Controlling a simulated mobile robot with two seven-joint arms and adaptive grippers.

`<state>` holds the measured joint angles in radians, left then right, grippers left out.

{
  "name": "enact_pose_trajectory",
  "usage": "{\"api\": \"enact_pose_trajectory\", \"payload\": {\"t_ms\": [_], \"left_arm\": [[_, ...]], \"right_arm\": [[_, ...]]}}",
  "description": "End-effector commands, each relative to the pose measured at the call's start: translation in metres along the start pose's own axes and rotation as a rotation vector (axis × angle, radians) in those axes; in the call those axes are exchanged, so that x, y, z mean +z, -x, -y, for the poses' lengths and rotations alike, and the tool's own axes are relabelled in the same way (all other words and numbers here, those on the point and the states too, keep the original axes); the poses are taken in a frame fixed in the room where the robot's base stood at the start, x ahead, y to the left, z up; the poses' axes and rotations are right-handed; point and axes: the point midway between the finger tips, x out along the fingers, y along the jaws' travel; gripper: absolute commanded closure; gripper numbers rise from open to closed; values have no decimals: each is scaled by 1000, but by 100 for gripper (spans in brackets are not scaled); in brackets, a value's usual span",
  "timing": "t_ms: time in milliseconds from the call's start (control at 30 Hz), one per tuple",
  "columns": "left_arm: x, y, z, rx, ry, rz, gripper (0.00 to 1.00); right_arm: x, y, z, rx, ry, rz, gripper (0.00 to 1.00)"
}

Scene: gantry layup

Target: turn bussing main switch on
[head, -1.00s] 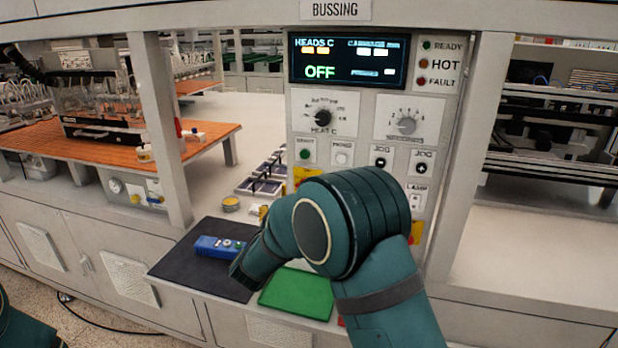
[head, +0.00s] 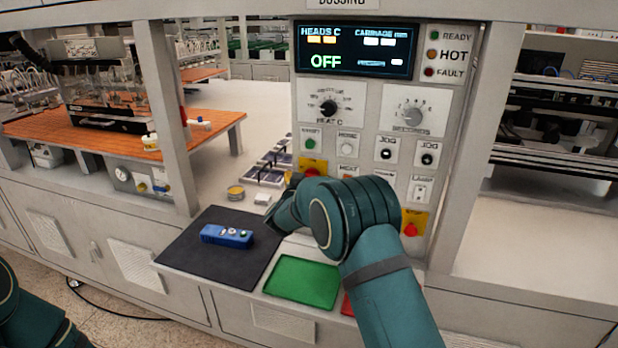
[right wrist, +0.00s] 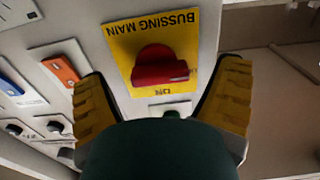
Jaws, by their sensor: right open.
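The bussing main switch (right wrist: 160,68) is a red rotary knob on a yellow plate marked BUSSING MAIN, seen upside down in the right wrist view. An ON mark shows at the plate's lower edge in that view. In the head view the red knob (head: 312,171) is partly hidden behind my right arm. My right gripper (right wrist: 162,78) is open, with one yellow-padded finger on each side of the knob in the picture. I cannot tell whether the fingers reach around it; no contact shows. My left gripper is out of view; only part of my left arm shows.
The panel display (head: 353,50) reads OFF. Knobs, buttons and a red button on a yellow plate (head: 411,228) sit nearby on the panel. A blue device (head: 227,236) lies on a dark mat (head: 190,262), beside a green tray (head: 303,283).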

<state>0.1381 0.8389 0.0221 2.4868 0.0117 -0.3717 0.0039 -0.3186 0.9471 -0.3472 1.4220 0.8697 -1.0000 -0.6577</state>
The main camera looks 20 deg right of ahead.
Motion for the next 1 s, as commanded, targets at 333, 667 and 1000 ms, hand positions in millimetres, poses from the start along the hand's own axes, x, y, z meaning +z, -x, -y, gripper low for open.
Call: {"api": "enact_pose_trajectory", "payload": {"t_ms": [333, 667, 1000], "left_arm": [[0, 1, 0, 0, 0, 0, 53], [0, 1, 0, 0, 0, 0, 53], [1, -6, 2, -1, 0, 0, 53]], "right_arm": [[0, -8, 0, 0, 1, -1, 11], [0, -8, 0, 0, 0, 0, 79], [1, -7, 0, 0, -36, 0, 79]]}}
